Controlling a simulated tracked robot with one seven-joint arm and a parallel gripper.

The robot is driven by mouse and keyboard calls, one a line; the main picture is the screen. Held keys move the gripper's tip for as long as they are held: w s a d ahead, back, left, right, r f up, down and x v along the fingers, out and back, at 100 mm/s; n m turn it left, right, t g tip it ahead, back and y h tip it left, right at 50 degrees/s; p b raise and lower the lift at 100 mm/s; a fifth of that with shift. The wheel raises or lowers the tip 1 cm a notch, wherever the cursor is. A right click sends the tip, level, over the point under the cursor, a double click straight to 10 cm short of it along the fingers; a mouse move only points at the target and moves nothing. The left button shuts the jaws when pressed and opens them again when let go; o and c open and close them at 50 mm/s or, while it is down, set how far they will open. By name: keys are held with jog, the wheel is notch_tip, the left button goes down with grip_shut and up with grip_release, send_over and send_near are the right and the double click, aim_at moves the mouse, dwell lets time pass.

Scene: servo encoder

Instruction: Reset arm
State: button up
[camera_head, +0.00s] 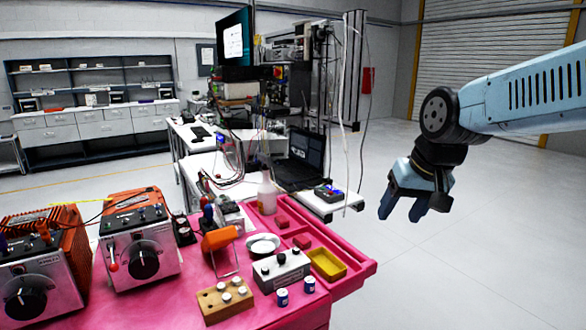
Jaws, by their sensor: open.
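My gripper (402,206) hangs at the right of the view, at the end of my blue arm, which reaches in from the right edge. Its fingers point down and to the left and stand apart. The gripper is above the open floor, to the right of the pink bench (185,300), and touches nothing that I can see.
The pink bench holds two orange-cased units, a wooden block (225,301), a grey box (282,270), a yellow tray (326,264) and a white bottle (267,193). Behind it are a laptop (305,153) and an equipment rack. The floor at the right is clear.

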jog(key=s+d+r+t+h, duration=0.1)
jog(key=s+d, duration=0.1)
jog(key=s, duration=0.6)
jog(key=shift+s+d+r+t+h, duration=0.25)
jog(key=shift+s+r+t+h, duration=0.05)
jog(key=shift+s, duration=0.1)
dwell(0.5)
